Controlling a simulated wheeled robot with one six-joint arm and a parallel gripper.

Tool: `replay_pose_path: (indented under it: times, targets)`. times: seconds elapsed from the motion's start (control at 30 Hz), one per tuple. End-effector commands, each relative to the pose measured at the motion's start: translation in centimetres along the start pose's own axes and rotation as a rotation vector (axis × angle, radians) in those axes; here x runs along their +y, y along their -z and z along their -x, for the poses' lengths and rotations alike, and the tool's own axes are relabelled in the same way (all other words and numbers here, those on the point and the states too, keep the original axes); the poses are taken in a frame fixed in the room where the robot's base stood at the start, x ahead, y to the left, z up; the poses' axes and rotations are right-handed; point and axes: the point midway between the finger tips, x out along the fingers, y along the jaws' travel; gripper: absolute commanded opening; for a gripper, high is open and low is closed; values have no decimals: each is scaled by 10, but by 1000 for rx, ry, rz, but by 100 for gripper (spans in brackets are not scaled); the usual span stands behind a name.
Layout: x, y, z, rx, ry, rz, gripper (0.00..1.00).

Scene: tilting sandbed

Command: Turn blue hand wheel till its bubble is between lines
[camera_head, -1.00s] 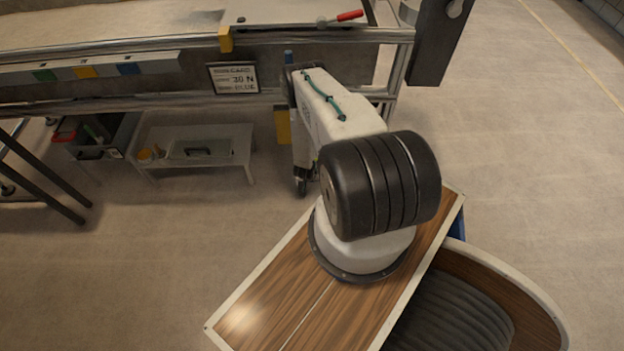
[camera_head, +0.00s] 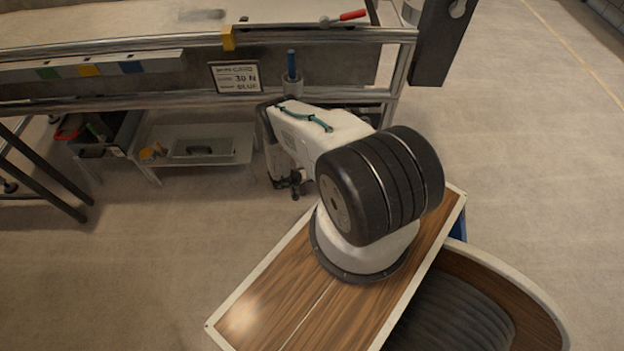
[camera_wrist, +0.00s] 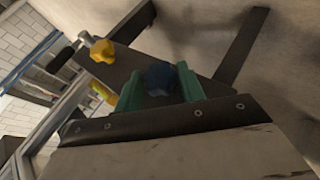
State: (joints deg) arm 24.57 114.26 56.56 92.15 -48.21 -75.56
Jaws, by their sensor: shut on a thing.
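The blue hand wheel (camera_wrist: 160,77) shows in the wrist view, between the two green fingers of my gripper (camera_wrist: 158,90). The gripper is shut on it, and the fingers hide part of its sides. In the head view my arm hides the wheel and the fingers. A bubble and its lines cannot be made out in any view. A placard (camera_head: 235,77) on the bed's frame reads "30 N" and "BLUE".
A yellow knob (camera_wrist: 102,50) is near the gripper in the wrist view. A red-handled lever (camera_head: 343,17) lies on top. A low bench (camera_head: 205,152) stands below.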

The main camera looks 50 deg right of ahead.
Motion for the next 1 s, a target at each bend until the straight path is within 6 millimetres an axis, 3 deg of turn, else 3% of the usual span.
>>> replay_pose_path:
  times: [0.57, 0.6, 0.67, 1.0]
  targets:
    - [0, 3, 0, 6, -29, 11, 17]
    - [0, 3, 0, 6, -29, 11, 48]
    - [0, 3, 0, 6, -29, 10, 60]
    - [0, 2, 4, 5, -28, 12, 60]
